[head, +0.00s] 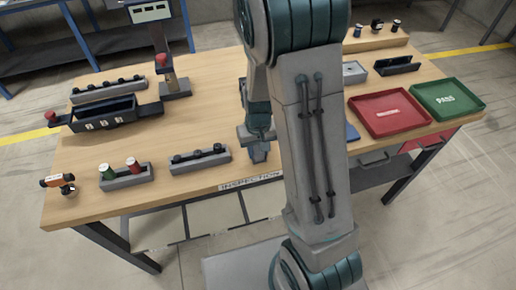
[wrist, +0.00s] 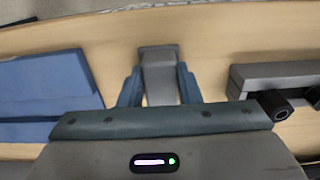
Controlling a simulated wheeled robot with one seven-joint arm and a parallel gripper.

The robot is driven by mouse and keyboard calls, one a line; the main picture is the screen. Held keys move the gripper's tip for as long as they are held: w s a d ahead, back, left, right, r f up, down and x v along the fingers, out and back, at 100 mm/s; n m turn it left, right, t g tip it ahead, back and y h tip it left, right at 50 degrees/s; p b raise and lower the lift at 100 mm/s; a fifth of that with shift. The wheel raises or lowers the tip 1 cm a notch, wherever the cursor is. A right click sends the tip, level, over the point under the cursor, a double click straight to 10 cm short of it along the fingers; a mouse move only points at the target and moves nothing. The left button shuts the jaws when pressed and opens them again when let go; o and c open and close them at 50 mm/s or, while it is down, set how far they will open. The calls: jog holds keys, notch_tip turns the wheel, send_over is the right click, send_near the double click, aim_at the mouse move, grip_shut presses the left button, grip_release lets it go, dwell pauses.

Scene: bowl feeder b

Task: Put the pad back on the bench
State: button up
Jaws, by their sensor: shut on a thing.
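My gripper (head: 259,138) is at the front middle of the bench (head: 205,103), partly beside my own arm. In the wrist view my gripper (wrist: 160,88) has its two blue-grey fingers closed on the sides of a grey block, which I take to be the pad (wrist: 159,70). The pad also shows in the head view (head: 260,154), below the fingers near the bench's front edge. It is over the bench top; I cannot tell if it touches the wood. The pad's lower part is hidden by the gripper in the wrist view.
A grey rack with black knobs (head: 200,159) stands just left of the gripper. A blue flat piece (wrist: 45,95) lies on the other side, mostly behind my arm in the head view. Red (head: 384,125) and green (head: 434,111) trays are at right. Bare wood surrounds the pad.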

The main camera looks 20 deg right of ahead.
aim_at(258, 149)
jog(key=o, duration=1.1)
jog(key=shift+c, duration=0.2)
notch_tip(258, 149, up, 11)
jog(key=s+r+t, duration=0.3)
jog(key=s+r, duration=0.7)
jog(key=s, duration=0.4)
jog(key=shift+t, duration=0.3)
